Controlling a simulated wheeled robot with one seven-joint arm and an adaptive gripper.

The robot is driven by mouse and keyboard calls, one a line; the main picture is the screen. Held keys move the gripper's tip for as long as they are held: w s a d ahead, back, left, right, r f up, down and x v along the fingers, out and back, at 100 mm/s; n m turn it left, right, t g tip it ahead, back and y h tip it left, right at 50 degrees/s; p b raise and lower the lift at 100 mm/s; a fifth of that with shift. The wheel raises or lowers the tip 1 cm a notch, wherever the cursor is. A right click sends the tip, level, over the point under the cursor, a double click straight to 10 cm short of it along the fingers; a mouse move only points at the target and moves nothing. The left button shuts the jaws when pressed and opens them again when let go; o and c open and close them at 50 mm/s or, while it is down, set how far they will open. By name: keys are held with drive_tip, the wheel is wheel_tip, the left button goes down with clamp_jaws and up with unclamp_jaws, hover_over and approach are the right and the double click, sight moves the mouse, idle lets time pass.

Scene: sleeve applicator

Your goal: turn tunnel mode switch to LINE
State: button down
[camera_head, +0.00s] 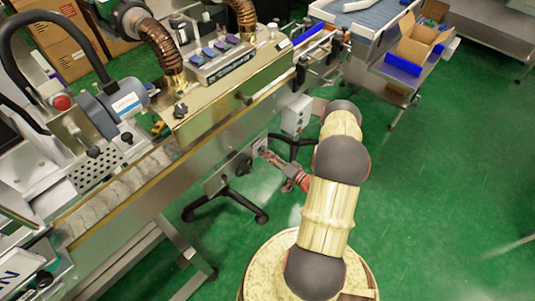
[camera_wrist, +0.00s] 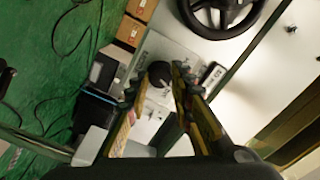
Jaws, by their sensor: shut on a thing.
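The mode switch is a dark round knob (camera_wrist: 159,74) on a light grey panel (camera_wrist: 172,50) in the wrist view. My gripper (camera_wrist: 154,88) has its yellow-sided fingers on either side of the knob and is shut on it. The fingertips partly cover the knob, and I cannot read which mark it points to. In the head view my gripper (camera_head: 268,154) reaches the grey control box (camera_head: 226,177) under the conveyor's near side. The knob there is hidden behind the fingers or too small to tell.
A black handwheel (camera_wrist: 218,14) sits close to the panel in the wrist view; a dark handwheel (camera_head: 244,167) also shows in the head view. A black stand foot (camera_head: 226,206) stands below. A second grey box (camera_head: 297,114) is to the right. Green floor (camera_head: 440,200) is open at right.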

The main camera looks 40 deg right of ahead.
drive_tip(key=m, duration=0.4)
drive_tip(key=shift+m+p, duration=0.3)
drive_tip(key=shift+p, duration=0.05)
idle(0.4)
drive_tip(key=c, duration=1.5)
unclamp_jaws()
drive_tip(key=shift+c, duration=0.2)
drive_tip(key=shift+s, duration=0.15)
drive_tip(key=s+d, duration=0.1)
drive_tip(key=s, duration=1)
drive_tip(key=shift+s, duration=0.35)
